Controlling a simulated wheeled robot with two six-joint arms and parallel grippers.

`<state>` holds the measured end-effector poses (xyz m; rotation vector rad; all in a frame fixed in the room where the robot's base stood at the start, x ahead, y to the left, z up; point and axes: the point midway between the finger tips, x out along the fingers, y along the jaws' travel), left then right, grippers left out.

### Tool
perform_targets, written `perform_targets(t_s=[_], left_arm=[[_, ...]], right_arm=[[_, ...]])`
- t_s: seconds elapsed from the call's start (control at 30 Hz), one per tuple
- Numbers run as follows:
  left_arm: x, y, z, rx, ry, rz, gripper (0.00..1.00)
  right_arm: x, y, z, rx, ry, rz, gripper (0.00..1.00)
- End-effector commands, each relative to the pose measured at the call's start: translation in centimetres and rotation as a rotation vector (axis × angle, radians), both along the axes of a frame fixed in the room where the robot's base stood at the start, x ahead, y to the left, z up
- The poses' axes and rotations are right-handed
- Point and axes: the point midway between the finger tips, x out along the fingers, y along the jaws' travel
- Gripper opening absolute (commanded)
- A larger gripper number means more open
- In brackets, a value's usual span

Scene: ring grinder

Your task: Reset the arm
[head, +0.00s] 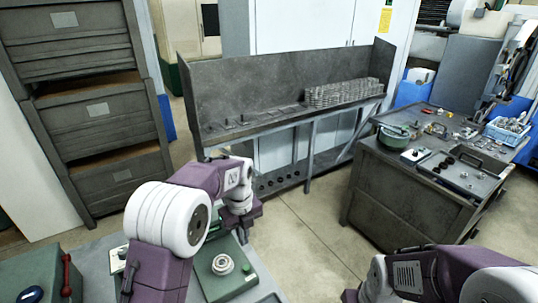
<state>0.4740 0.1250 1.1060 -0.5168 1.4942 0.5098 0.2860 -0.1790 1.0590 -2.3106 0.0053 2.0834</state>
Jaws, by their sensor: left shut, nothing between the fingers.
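My left arm reaches in from the bottom left, bent at its white and purple joints. Its gripper (243,232) points down over the front work table and looks shut and empty; the forearm and wrist partly hide it. Just in front of it is a green machine (222,283) with a round metal ring piece (222,264) on top. The gripper appears apart from the ring, though the exact gap is hard to tell. My right arm shows only as white and purple links at the bottom right; its gripper is outside the picture.
A dark metal rack (225,92) at the back holds rows of stacked rings (342,92). A dark cabinet (400,190) with tools, a green pot (393,138) and a blue basket (507,132) stands right. Drawers (95,109) stand left. The floor (305,225) between is clear.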

Motion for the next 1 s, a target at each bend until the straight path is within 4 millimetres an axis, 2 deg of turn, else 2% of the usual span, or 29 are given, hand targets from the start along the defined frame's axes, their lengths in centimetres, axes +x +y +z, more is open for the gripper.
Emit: perform_targets(t_s=[0.07, 0.1, 0.17, 0.23, 0.37, 0.5, 0.63, 0.7, 0.8, 0.9, 1.0], left_arm=[[0.4, 0.6, 1.6, -0.006, -0.042, 0.016, 0.0], [-0.4, 1.3, 2.3, -0.007, -0.048, 0.029, 0.0], [-2.8, 2.3, 2.6, -0.006, -0.033, 0.053, 0.0], [-5.7, 3.3, 2.1, -0.011, -0.025, 0.19, 0.0], [-10.6, 4.4, 0.3, -0.03, -0.023, 0.642, 0.0], [-15.3, 5.1, -2.2, -0.051, -0.019, 1.204, 0.0], [-18.8, 5.2, -4.5, -0.067, -0.011, 1.755, 0.0], [-19.8, 5.3, -5.4, -0.074, -0.005, 2.01, 0.0], [-19.4, 5.3, -5.7, -0.118, -0.016, 2.284, 0.0], [-18.8, 5.3, -5.7, -0.154, -0.021, 2.443, 0.0], [-18.8, 5.2, -5.6, -0.158, -0.018, 2.503, 0.0]], right_arm=[[0.0, 0.0, -0.2, 0.0, 0.0, 0.0, 0.34], [0.0, 0.0, -0.4, 0.0, 0.0, 0.0, 0.34], [0.0, 0.0, -0.6, 0.0, 0.0, 0.0, 0.34], [0.0, 0.0, -0.8, 0.0, 0.0, 0.0, 0.34], [0.0, 0.0, -1.0, 0.0, 0.0, 0.0, 0.34], [0.0, 0.0, -1.1, 0.0, 0.0, 0.0, 0.34], [0.0, 0.0, -1.1, 0.0, 0.0, 0.0, 0.34], [0.0, 0.0, -1.0, 0.0, 0.0, 0.0, 0.34], [0.0, 0.0, -1.0, 0.0, 0.0, 0.0, 0.34], [0.0, 0.0, -1.0, 0.0, 0.0, 0.0, 0.34], [0.0, 0.0, -1.0, 0.0, 0.0, 0.0, 0.34]])
